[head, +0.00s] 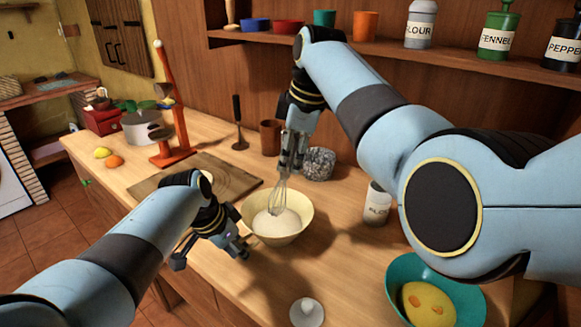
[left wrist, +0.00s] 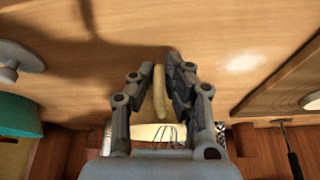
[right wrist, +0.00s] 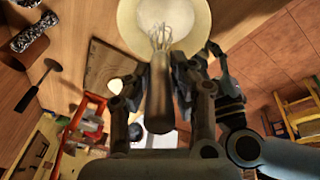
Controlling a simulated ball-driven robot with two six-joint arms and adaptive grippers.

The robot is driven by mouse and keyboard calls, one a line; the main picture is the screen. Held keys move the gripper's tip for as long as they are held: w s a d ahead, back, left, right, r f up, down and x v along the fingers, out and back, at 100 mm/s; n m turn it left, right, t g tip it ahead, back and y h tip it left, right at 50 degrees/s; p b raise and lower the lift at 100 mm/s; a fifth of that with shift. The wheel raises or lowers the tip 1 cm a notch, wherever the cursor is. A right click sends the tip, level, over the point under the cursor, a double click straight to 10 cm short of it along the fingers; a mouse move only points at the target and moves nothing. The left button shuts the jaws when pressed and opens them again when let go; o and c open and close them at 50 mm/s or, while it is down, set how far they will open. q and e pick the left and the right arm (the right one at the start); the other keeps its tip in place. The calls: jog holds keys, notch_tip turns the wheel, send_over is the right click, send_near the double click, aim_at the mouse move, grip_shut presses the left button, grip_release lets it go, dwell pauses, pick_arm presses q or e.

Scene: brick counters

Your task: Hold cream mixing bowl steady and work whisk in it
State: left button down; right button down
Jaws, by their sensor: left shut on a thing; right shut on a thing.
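The cream mixing bowl (head: 302,220) stands on the wooden counter with white contents in it. My left gripper (head: 240,246) is at the bowl's near left side. In the left wrist view its fingers are shut on the bowl's rim (left wrist: 159,92). My right gripper (head: 289,160) is above the bowl, shut on the handle of the whisk. The wire loops of the whisk (head: 278,194) reach down into the bowl. The right wrist view shows the whisk handle (right wrist: 159,97) between the fingers and the wires over the white contents. The wire tips are hard to make out.
A cutting board (head: 160,183) lies left of the bowl. Behind stand a brown cup (head: 271,137) and a speckled grey container (head: 320,164). A white labelled jar (head: 376,205) is to the right. A teal bowl (head: 462,296) with yellow contents and a white object (head: 306,313) are in front.

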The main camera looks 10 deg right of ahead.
jog(key=shift+r, duration=2.85)
pick_arm(q)
jog(key=c, duration=1.3)
grip_release()
jog(key=shift+o, duration=0.2)
jog(key=shift+a+r, duration=0.1)
jog(key=shift+r, duration=0.3)
jog(key=s+a, duration=0.7)
jog(key=a, duration=0.2)
jog(key=shift+s+a+r, duration=0.15)
jog(key=shift+s+a, duration=0.1)
jog(key=shift+s, duration=0.1)
